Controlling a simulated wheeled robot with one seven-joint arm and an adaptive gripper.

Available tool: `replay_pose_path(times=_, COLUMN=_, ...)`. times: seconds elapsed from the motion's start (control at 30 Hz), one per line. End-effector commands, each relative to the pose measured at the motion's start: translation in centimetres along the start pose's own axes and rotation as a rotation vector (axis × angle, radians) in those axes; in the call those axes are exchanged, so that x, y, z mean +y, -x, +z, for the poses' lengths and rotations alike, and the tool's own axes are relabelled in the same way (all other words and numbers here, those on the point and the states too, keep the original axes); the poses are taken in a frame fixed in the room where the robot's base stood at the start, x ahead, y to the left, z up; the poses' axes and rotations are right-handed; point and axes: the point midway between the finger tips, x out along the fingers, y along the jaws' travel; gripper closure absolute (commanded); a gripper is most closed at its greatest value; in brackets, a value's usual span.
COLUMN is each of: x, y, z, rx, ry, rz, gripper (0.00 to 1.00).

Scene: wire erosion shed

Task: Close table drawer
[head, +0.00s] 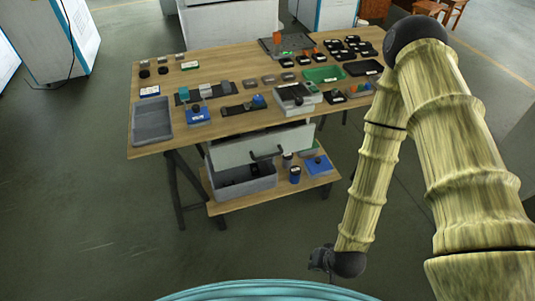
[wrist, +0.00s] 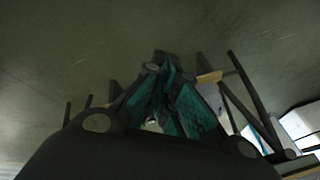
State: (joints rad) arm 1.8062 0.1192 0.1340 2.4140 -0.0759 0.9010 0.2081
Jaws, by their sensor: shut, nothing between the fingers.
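The table drawer (head: 262,146) has a pale grey-green front with a dark bar handle (head: 266,154). It hangs under the front edge of the wooden table (head: 150,78). Its front seems to stand out from under the tabletop, but how far is hard to tell. My gripper (head: 322,260) is low in front of the table, to the right of and nearer than the drawer, apart from it and touching nothing visible. In the wrist view its dark fingers with teal pads (wrist: 165,88) are shut together and empty. The drawer is not clearly visible in that view.
A lower shelf (head: 325,181) holds a grey bin (head: 244,187), small jars and a blue box (head: 317,166) below the drawer. Dark table legs (head: 178,200) stand at the left. Tools and trays cover the tabletop. The floor in front is clear.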

Motion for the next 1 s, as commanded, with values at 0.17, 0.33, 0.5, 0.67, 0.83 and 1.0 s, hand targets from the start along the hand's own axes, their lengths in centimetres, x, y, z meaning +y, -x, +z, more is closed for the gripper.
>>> replay_pose_path(times=0.17, x=-4.3, y=-4.5, z=-4.2, rx=0.15, ry=-0.14, rz=-0.152, gripper=1.0)
replay_pose_path(times=0.33, x=-8.5, y=-6.3, z=-8.6, rx=0.279, ry=-0.276, rz=-0.312, gripper=1.0)
replay_pose_path(times=0.5, x=-12.2, y=-7.0, z=-13.1, rx=0.397, ry=-0.418, rz=-0.485, gripper=1.0)
replay_pose_path(times=0.67, x=-15.2, y=-6.4, z=-17.2, rx=0.497, ry=-0.547, rz=-0.662, gripper=1.0)
replay_pose_path(times=0.83, x=-17.6, y=-4.9, z=-21.2, rx=0.582, ry=-0.674, rz=-0.853, gripper=1.0)
replay_pose_path(times=1.0, x=-19.0, y=-3.0, z=-23.8, rx=0.632, ry=-0.762, rz=-0.996, gripper=1.0)
